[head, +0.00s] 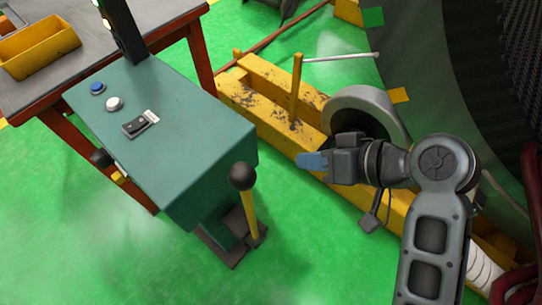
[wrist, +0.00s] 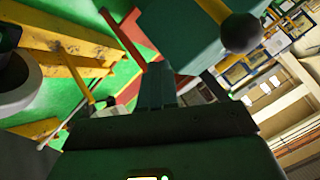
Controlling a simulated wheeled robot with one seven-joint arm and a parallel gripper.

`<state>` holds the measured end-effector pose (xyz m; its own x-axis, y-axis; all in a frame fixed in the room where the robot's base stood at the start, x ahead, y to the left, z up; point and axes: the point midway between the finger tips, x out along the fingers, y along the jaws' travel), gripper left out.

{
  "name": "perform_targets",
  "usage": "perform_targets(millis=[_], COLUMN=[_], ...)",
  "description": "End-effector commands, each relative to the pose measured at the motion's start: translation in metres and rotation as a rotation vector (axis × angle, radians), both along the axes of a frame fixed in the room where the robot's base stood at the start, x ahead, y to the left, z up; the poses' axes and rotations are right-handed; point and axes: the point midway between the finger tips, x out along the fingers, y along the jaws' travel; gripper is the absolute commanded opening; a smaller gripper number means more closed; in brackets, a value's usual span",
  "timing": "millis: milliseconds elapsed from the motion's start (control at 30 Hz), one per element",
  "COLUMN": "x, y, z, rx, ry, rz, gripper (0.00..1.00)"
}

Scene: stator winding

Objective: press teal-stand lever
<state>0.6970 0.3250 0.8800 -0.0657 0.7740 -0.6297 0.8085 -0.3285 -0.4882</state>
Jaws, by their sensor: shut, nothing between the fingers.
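The teal stand (head: 175,160) is a boxy control post at the left of the head view. Its lever (head: 249,213) has a yellow shaft and a black ball knob (head: 242,176), standing upright at the stand's right front corner. In the wrist view the stand (wrist: 185,38) is at the top, with the black knob (wrist: 241,33) and yellow shaft (wrist: 213,9) to the upper right. My gripper (head: 300,160) is shut and empty, its blue fingertips pointing left toward the stand, apart from and to the right of the knob. The fingers (wrist: 157,85) also show in the wrist view.
On the stand's top are a blue button (head: 97,88), a white button (head: 114,104) and a rocker switch (head: 140,124). A second black knob (head: 101,158) juts from its left side. Yellow beams (head: 265,105) and a large round machine (head: 430,60) lie behind my arm.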

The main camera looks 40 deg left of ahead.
Motion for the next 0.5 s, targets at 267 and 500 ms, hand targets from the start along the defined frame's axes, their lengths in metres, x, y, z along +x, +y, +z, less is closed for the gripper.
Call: perform_targets(millis=[267,500], x=[0.016,0.022], y=[0.001,-0.007], z=[0.053,0.081], rx=[-0.117,-0.192], ry=[-0.016,-0.020], rz=[0.300,0.449], gripper=[0.00,0.00])
